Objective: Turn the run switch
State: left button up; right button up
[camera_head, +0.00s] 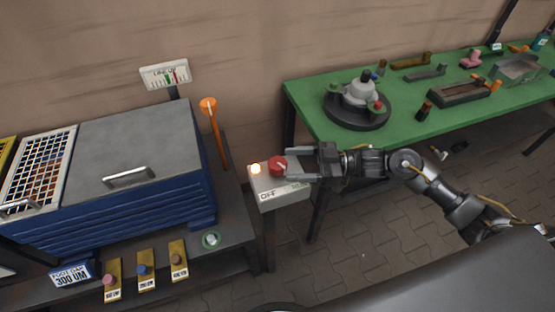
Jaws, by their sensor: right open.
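The run switch is a red knob (277,165) on top of a pale grey box (283,198) on a post. A lit lamp (256,169) glows on the box to the left of the knob. The box front is marked "OFF" at its left; the marking at its right is too small to read surely. My right gripper (289,167) reaches in from the right with its fingers open at the knob. I cannot tell whether the fingers touch it. My left gripper is not in view.
A blue machine (120,215) with a grey lid stands at left, with an orange lever (215,130) beside it. A green table (310,109) with a round fixture (357,107) and several parts stands at right. Paved floor shows between them.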

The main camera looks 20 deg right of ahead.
aim_at(278, 162)
jog(key=x, duration=0.5)
jog(key=shift+p, duration=0.35)
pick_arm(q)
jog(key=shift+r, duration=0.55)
pick_arm(e)
jog(key=c, duration=1)
jog(key=shift+f+n+g+b, duration=0.25)
jog(key=shift+n+g+b, duration=0.65)
jog(key=shift+g+b, duration=0.35)
jog(key=shift+n+g+y+b, duration=0.3)
jog(key=shift+g+b, duration=0.05)
jog(key=shift+g, duration=0.1)
jog(key=shift+r+g, duration=0.2)
jog(key=shift+g, duration=0.2)
jog(key=shift+r+n, duration=0.1)
jog(key=shift+n, duration=0.2)
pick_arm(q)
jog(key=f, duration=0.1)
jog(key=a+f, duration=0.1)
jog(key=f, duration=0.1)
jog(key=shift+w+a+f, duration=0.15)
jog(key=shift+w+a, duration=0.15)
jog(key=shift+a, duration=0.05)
pick_arm(e)
jog(key=o, duration=1)
